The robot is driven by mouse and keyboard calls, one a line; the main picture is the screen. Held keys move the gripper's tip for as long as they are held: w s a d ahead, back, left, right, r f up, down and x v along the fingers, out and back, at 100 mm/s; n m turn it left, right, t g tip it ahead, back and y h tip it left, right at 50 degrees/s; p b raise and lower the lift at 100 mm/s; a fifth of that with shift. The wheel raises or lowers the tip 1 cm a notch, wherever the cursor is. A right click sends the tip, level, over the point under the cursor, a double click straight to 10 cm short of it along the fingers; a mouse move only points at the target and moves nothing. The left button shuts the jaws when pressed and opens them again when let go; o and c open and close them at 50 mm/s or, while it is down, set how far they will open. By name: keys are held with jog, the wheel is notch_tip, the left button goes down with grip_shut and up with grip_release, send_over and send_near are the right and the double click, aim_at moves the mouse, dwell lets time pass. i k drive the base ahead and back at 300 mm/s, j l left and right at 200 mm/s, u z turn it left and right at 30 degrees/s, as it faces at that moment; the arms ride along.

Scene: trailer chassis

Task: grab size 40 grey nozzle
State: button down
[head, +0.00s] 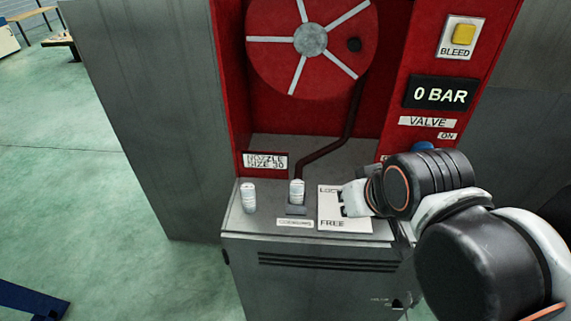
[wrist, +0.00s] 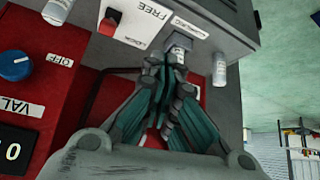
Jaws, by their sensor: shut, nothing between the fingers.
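Two pale grey nozzles stand upright on the cabinet top in the head view, one at the left (head: 249,197) and one in the middle (head: 297,192) on a dark holder. No size is readable on either. In the wrist view the picture is turned over: the coupling nozzle (wrist: 180,48) is just beyond my fingertips, another nozzle (wrist: 219,70) is to its right, and a third (wrist: 60,10) is at the top left. My gripper (wrist: 165,72) is shut and empty. Whether it touches the coupling nozzle I cannot tell. In the head view my arm hides part of the cabinet top.
A LOCK/FREE plate (head: 345,222) lies right of the middle nozzle; its red switch (wrist: 110,22) shows in the wrist view. Behind are a red hose reel (head: 275,60), a "NOZZLE SIZE 30" label (head: 265,161) and a display reading 0 BAR (head: 440,93). A blue knob (wrist: 14,64) is beside it.

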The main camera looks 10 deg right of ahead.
aim_at(297, 187)
jog(key=k+z, duration=0.3)
jog(key=z, duration=0.2)
jog(key=k+z, duration=0.25)
jog(key=z, duration=0.25)
